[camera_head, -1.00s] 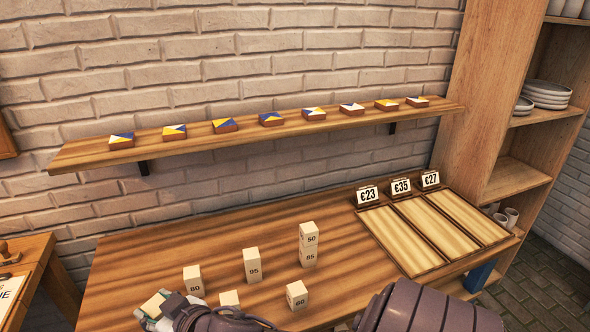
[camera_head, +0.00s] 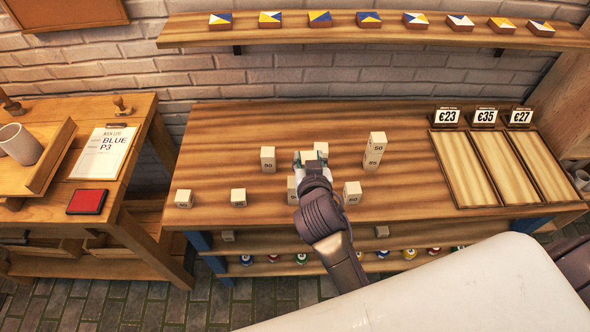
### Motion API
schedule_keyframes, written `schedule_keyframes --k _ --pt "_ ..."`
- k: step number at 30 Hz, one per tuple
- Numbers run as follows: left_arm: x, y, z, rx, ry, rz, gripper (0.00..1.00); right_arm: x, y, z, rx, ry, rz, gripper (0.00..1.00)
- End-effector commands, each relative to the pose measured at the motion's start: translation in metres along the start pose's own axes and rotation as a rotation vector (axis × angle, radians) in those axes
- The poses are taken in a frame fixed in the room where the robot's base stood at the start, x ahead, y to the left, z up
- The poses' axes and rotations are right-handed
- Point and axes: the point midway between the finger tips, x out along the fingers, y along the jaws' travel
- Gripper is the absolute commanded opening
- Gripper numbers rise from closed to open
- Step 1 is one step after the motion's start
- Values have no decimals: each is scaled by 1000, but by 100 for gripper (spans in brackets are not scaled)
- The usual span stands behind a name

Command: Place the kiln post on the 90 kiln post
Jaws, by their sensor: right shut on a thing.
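My right gripper (camera_head: 311,162) reaches over the middle of the table, shut on a pale kiln post (camera_head: 308,156) that its fingers largely hide. A pale post (camera_head: 292,190) stands just below and left of it, partly covered by my arm; its number cannot be read. Another post (camera_head: 321,147) shows just behind the gripper. I cannot tell which post is the 90, or whether the held post touches one. A taller post (camera_head: 268,159) stands to the left, and the 60 post (camera_head: 352,192) to the right. My left gripper is not in view.
The 50 post (camera_head: 377,140) sits on the 85 post (camera_head: 373,159) at the right. Two short posts (camera_head: 184,199) (camera_head: 238,197) stand at the table's front left. Price signs and wooden trays (camera_head: 444,169) fill the right side. The table (camera_head: 226,143) is clear at the back left.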

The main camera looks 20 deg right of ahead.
Motion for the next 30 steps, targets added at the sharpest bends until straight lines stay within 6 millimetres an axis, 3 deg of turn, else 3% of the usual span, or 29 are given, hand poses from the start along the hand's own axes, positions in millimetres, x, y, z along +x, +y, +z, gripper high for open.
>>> schedule_keyframes --k 3,7,18,30 --pt "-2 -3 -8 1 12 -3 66 9 -21 9 0 -1 -1 2" --pt "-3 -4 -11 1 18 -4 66 14 -32 14 0 2 -1 2" --pt "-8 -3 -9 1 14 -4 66 30 -33 51 -2 0 -2 2" --pt "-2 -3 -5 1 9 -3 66 32 -33 57 1 1 -1 2"
